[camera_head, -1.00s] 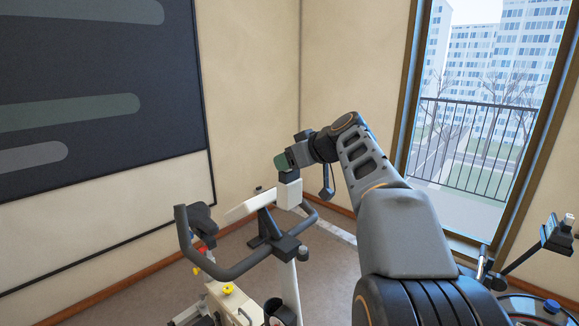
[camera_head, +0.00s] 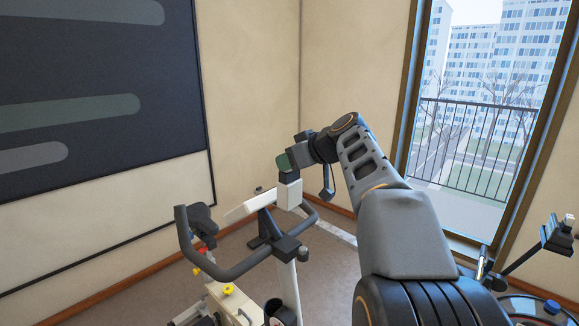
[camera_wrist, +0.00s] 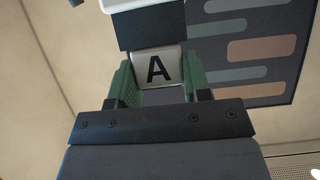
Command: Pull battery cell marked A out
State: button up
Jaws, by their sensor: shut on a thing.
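The battery cell marked A (camera_wrist: 158,68) shows a pale face with a black letter A in the wrist view. It sits between the green finger pads of my gripper (camera_wrist: 160,84), which is shut on it. A dark band of the cell lies beyond the letter, against a white part (camera_wrist: 140,5) at the top edge. In the head view my gripper (camera_head: 284,162) is over the top of a white upright part (camera_head: 289,194) of the exercise bike, with a dark grey block (camera_head: 290,177) between them. I cannot tell how deep the cell sits in the white part.
The exercise bike's black handlebar (camera_head: 235,270) curves to the left below my gripper. A dark wall panel (camera_head: 95,100) hangs at the left. A window (camera_head: 480,110) is at the right. The air above my gripper is clear.

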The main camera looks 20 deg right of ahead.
jog(key=shift+r+p, duration=0.3)
jog(key=shift+r, duration=0.15)
jog(key=shift+c, duration=0.3)
jog(key=shift+r+p, duration=1.75)
jog(key=shift+r, duration=0.8)
jog(key=shift+f, duration=0.1)
notch_tip(320, 180, down, 6)
jog(key=b, duration=0.4)
jog(key=shift+r, duration=0.25)
jog(key=shift+r, duration=0.15)
